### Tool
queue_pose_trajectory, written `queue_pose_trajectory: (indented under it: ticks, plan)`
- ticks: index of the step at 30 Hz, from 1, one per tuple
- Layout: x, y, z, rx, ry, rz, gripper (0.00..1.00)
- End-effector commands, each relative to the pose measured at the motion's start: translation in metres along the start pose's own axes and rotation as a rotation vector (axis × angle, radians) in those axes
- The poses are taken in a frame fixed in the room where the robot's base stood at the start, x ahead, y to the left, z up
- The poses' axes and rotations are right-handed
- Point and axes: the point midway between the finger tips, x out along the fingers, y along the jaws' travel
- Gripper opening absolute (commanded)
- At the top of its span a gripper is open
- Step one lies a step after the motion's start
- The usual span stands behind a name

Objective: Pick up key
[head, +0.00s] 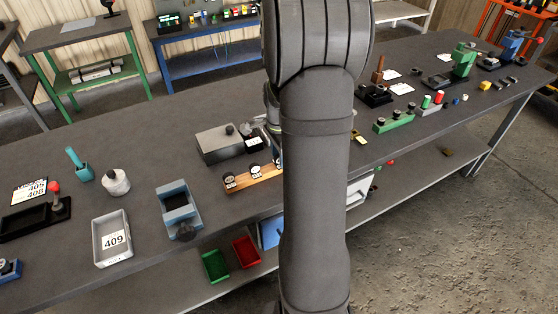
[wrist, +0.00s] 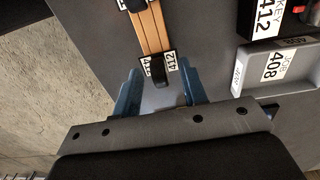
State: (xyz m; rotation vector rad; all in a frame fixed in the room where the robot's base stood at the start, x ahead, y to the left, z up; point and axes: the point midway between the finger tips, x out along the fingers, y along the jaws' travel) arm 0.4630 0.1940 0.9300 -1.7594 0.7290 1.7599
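A wooden rack (wrist: 148,35) in the wrist view carries black keys with white number tags; it also shows in the head view (head: 243,184), partly behind my arm. The black key (wrist: 158,72) at the rack's near end sits beside white tags, one apparently reading 412. My gripper (wrist: 160,80) is open, its blue fingers on either side of that key with gaps showing; I cannot tell its height above it. A black tray labelled KEY 412 (wrist: 268,18) lies to the right in the wrist view.
A grey tray labelled 408 (wrist: 273,65) is at the right in the wrist view. In the head view, a grey box (head: 218,146) stands behind the rack, with a blue fixture (head: 178,207) and a tray marked 409 (head: 112,239) to its left. Bare bench lies between them.

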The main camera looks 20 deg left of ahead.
Motion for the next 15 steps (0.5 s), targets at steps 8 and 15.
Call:
queue_pose_trajectory:
  ticks: [8,15]
  plan:
    - [0.0039,-0.0001,0.0002,0.000,0.000,0.000,0.39]
    - [0.0037,-0.0001,0.0002,0.000,0.000,0.000,0.00]
